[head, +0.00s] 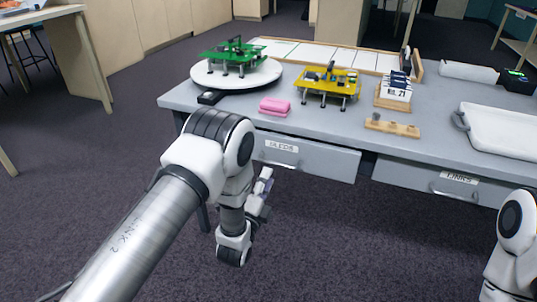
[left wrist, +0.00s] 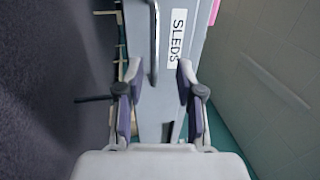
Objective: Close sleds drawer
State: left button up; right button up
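The sleds drawer (head: 325,160) is a grey drawer front with a white SLEDS label (head: 281,146), at the left of the grey table's front. How far out it stands is hard to tell. Its handle (head: 280,164) lies below the label. My left gripper (head: 264,188) is in front of the drawer's left part, at about handle height. In the left wrist view, the left gripper (left wrist: 158,78) is open and empty, pointing at the drawer front. The grey handle (left wrist: 155,45) and the label (left wrist: 179,38) show beyond the fingertips. My right gripper is out of view.
The LINKS drawer (head: 420,178) is to the right under the same table (head: 350,122). On top are a green board on a white turntable (head: 245,79), a yellow board (head: 325,82), pink blocks (head: 274,106), a wooden block (head: 392,126) and a white tray (head: 500,130).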

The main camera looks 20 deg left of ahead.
aim_at(277, 164)
pick_arm(q)
jog(key=x, duration=0.2)
jog(key=b+x, duration=0.1)
jog(key=x, duration=0.1)
jog(key=f+x, duration=0.1)
jog(key=x, duration=0.2)
jog(key=shift+w+d+b, duration=0.2)
jog(key=shift+b, duration=0.1)
jog(key=shift+r, duration=0.1)
jog(key=shift+c, duration=0.4)
grip_shut()
